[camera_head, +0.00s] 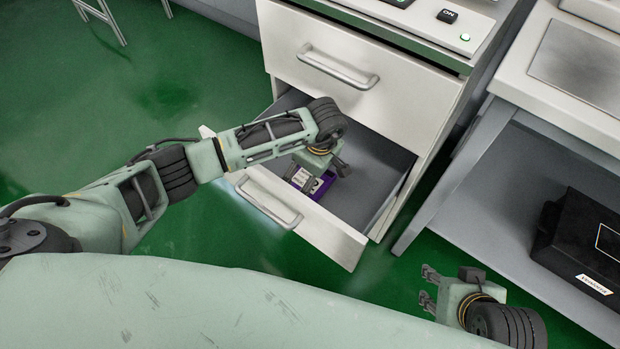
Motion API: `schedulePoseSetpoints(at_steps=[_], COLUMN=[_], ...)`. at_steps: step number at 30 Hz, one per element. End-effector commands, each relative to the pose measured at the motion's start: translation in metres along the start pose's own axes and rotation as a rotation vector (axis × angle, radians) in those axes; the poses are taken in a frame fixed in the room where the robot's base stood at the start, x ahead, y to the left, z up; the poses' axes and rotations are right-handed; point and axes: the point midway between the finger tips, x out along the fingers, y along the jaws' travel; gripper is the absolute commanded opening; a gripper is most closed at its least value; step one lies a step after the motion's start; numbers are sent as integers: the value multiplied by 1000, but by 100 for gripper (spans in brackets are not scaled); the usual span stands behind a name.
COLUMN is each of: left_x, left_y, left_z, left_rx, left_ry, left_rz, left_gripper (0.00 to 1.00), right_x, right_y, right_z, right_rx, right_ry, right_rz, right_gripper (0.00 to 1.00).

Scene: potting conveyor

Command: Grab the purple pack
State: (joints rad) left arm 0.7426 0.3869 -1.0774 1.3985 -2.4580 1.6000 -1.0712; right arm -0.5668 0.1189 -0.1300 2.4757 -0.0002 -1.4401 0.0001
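The purple pack (321,187), with a white and dark label, lies inside the open lower drawer (380,190) of the white cabinet. My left gripper (317,171) reaches down into the drawer directly over the pack and hides part of it. Its fingers look spread around the pack, but I cannot tell whether they touch or grip it. My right gripper (429,287) is at the lower right, away from the drawer, with its two fingers apart and nothing between them.
The drawer front with its handle (268,204) stands out below my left arm. A closed upper drawer (360,70) is above it. A bench with a lower shelf (500,235) holding a black box (585,240) is at the right.

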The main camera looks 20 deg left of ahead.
Motion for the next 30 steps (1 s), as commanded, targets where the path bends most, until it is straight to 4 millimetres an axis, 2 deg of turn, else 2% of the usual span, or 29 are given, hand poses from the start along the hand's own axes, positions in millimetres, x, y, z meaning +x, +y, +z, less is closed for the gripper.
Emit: schedulePoseSetpoints(at_steps=[1,13,20,23,28,30], left_x=[0,0,-2,-8,-32,-50], left_y=[0,0,1,1,1,2], left_z=[0,0,0,-2,-6,-8], left_rx=[0,0,0,0,0,0], left_ry=[0,0,0,1,2,2], left_rz=[0,0,2,3,5,6], left_gripper=[86,52,52,52,52,52], right_x=[0,0,0,-2,-13,-16], right_y=[0,0,0,0,3,3], right_z=[0,0,0,6,39,34], right_rx=[0,0,0,0,5,5], right_ry=[0,0,-1,-28,-166,-154], right_rz=[0,1,1,1,6,6], right_gripper=[40,40,40,40,40,40])
